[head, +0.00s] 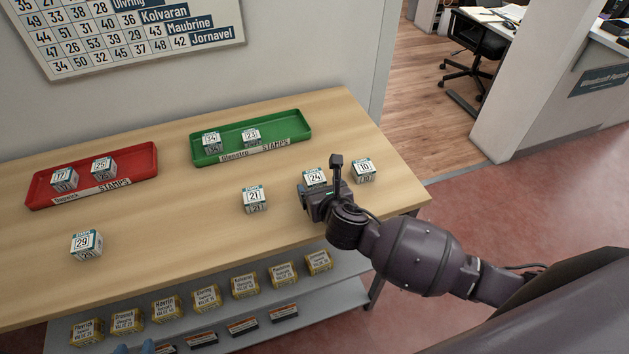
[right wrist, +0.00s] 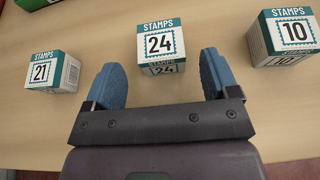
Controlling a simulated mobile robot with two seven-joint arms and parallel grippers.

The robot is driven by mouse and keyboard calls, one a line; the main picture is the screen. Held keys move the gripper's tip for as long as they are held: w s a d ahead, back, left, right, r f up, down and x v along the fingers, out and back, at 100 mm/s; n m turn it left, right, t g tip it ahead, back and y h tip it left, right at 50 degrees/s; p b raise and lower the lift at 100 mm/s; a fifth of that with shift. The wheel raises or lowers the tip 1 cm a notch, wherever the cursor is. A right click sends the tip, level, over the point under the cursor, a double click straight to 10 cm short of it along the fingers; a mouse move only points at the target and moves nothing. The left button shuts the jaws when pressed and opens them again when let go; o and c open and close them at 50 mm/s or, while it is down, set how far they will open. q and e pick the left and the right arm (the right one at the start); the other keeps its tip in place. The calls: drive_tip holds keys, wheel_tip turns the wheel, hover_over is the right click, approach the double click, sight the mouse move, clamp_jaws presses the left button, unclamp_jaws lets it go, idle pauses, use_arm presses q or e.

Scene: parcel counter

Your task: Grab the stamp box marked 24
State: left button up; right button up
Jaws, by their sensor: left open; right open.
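The stamp box marked 24 (head: 315,177) is a small white and teal cube standing upright on the wooden counter. In the right wrist view the box (right wrist: 161,42) sits just beyond and between the blue fingertips of my right gripper (right wrist: 160,62). That gripper is open, and its fingers seem apart from the box. In the head view my right gripper (head: 322,198) hides the lower part of the box. My left gripper (head: 135,349) shows only as blue fingertips at the bottom edge, away from the box; it is open.
Box 10 (head: 363,169) stands close right of box 24, box 21 (head: 254,197) to its left. Box 29 (head: 87,244) stands front left. A red tray (head: 145,167) and a green tray (head: 300,121) each hold two boxes. A lower shelf (head: 345,290) carries several small packages.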

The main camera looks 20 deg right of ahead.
sight(317, 182)
drive_tip(key=x, duration=0.4)
drive_tip(key=shift+w+d, duration=0.1)
drive_tip(key=shift+w, duration=0.35)
drive_tip(key=c, duration=1)
drive_tip(key=shift+r, duration=0.1)
